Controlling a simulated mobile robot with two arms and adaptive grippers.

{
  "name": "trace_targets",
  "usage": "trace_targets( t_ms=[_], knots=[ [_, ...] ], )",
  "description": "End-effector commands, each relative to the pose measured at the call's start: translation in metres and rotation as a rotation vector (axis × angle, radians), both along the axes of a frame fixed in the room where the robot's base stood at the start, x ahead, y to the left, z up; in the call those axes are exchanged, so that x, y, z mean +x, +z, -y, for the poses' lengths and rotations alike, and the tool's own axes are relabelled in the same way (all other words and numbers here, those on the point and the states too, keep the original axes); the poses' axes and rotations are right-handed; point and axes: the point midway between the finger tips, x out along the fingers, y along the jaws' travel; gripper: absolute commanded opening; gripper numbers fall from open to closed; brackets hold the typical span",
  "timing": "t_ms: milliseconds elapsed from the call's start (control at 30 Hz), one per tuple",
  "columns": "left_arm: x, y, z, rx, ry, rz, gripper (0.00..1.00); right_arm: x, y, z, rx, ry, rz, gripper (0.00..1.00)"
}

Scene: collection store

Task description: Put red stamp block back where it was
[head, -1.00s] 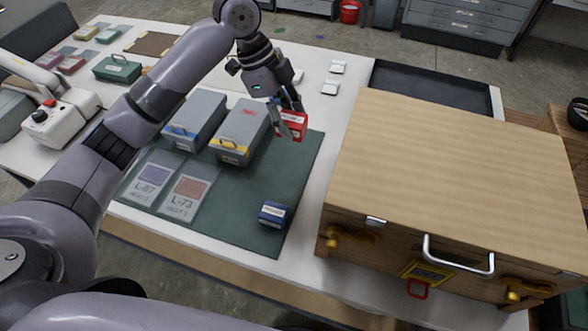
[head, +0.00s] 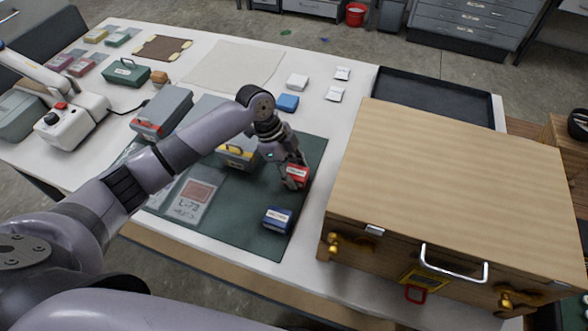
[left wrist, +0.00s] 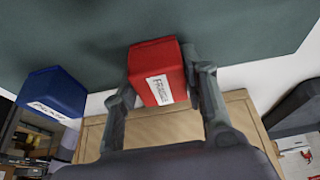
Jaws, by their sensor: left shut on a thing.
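The red stamp block (head: 297,175) with a white label is in my left gripper (head: 294,182), over the right part of the green mat (head: 262,232). In the left wrist view the red block (left wrist: 152,62) sits between the two fingers of the left gripper (left wrist: 164,85), its label facing the camera. Whether the block touches the mat I cannot tell. A blue stamp block (head: 278,219) stands on the mat nearer the front edge; it also shows in the left wrist view (left wrist: 52,92). My right gripper is not in view.
A large wooden chest (head: 455,185) with a metal handle stands close on the right. A black tray (head: 435,95) lies behind the chest.

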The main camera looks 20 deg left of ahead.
Motion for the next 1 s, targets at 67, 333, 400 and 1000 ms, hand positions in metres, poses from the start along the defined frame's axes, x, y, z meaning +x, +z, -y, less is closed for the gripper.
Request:
trace_targets(
  t_ms=[67, 333, 400, 1000],
  knots=[
    [0.0005, 0.0007, 0.0003, -0.001, 0.0, 0.002, 0.22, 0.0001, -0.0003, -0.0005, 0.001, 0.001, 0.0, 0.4],
    [0.0004, -0.0024, 0.0001, -0.001, -0.001, 0.001, 0.42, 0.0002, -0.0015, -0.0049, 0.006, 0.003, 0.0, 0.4],
    [0.0003, -0.0023, 0.0002, -0.001, -0.001, 0.001, 0.46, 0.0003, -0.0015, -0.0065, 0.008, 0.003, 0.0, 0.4],
    [0.0012, 0.0046, -0.0014, 0.0, -0.001, 0.004, 0.6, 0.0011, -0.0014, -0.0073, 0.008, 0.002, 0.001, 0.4]
  ],
)
